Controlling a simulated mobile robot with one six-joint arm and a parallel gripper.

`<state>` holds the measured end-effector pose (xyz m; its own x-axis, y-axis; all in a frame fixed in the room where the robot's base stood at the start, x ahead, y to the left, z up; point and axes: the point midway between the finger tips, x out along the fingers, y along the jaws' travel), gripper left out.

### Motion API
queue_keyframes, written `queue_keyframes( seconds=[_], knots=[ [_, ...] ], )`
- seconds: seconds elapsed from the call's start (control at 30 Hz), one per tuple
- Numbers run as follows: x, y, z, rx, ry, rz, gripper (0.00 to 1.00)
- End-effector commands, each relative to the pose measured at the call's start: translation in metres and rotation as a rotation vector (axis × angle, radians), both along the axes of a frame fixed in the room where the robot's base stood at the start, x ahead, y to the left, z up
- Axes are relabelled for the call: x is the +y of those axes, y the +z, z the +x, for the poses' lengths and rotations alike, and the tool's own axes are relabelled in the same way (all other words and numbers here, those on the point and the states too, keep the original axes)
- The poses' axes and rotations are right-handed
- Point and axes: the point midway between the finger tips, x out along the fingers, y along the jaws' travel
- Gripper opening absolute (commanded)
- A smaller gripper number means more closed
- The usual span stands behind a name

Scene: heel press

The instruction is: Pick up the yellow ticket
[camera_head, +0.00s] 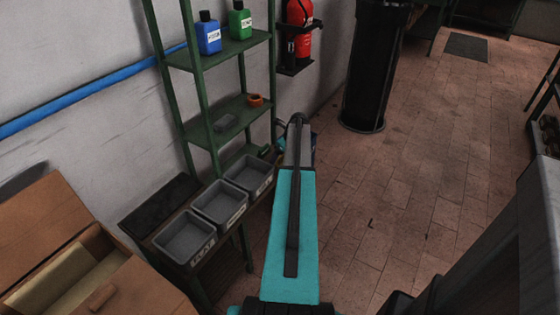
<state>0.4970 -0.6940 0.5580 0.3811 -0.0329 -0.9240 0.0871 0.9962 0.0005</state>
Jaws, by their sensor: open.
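I cannot make out a yellow ticket in the head view. My teal arm link reaches up the middle of the picture, over the floor beside the tray bench. A grey and dark part of my arm shows at its far end. My gripper's fingers are not visible there; the arm hides what lies behind it. Three grey trays stand in a row left of my arm: a near tray (184,238), a middle tray (220,204) and a far tray (249,174). They look empty, with pale labels on their fronts.
A green shelf rack (232,50) stands against the wall, holding a blue bottle (209,36), a green bottle (240,22) and an orange ring (255,99). A brown box (45,215) is at lower left. A black column (372,70) stands behind.

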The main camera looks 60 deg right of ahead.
Motion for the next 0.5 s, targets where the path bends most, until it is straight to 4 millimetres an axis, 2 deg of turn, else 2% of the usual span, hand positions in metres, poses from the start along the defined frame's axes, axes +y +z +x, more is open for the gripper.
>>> queue_keyframes(
  seconds=[0.5],
  knots=[
    [-0.0005,0.0000,-0.0007,0.000,-0.001,-0.001,0.77]
  ],
)
